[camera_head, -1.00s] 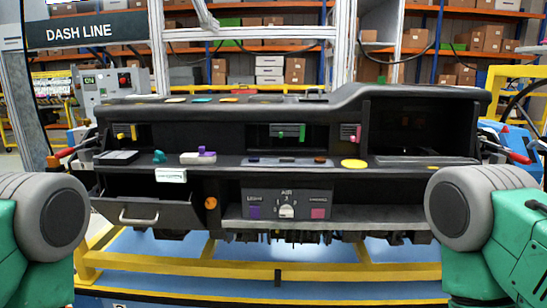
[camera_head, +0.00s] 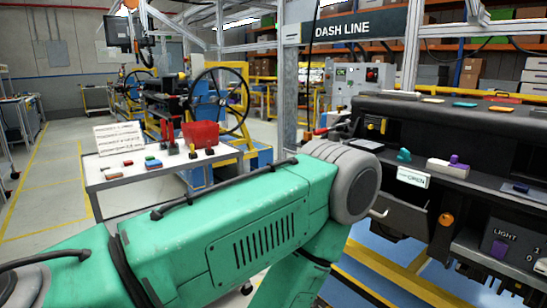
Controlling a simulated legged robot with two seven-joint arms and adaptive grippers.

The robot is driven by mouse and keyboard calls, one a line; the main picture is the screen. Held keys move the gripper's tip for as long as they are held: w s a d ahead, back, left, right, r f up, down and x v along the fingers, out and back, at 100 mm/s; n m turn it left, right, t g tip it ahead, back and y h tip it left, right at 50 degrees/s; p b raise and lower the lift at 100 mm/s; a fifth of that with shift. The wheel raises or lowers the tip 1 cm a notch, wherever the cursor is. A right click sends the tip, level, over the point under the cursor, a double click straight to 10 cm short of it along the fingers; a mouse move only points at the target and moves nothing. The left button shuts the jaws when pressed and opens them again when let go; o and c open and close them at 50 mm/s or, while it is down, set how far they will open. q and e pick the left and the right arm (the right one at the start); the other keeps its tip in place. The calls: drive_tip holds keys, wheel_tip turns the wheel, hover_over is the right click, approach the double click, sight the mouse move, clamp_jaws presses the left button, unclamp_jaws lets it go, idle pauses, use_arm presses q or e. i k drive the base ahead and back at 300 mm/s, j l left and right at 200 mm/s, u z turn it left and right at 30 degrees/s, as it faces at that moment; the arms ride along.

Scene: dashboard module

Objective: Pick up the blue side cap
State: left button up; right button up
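I cannot make out the blue side cap for certain. A small blue piece (camera_head: 153,165) lies near the front edge of the white side table (camera_head: 118,206), among other small coloured pieces, but it is too small to identify. A green arm of mine crosses the lower part of the view and hides part of the floor and table front. Neither gripper is in view, so I cannot see whether either holds anything.
The dark dashboard module (camera_head: 434,213) stands at the right, with a white "OPEN" label (camera_head: 412,177) on it. The floor at the left is clear.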

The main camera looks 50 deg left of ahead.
sight(154, 164)
drive_tip(key=u, duration=2.4)
drive_tip(key=i, duration=0.15)
drive_tip(key=j+u, duration=0.05)
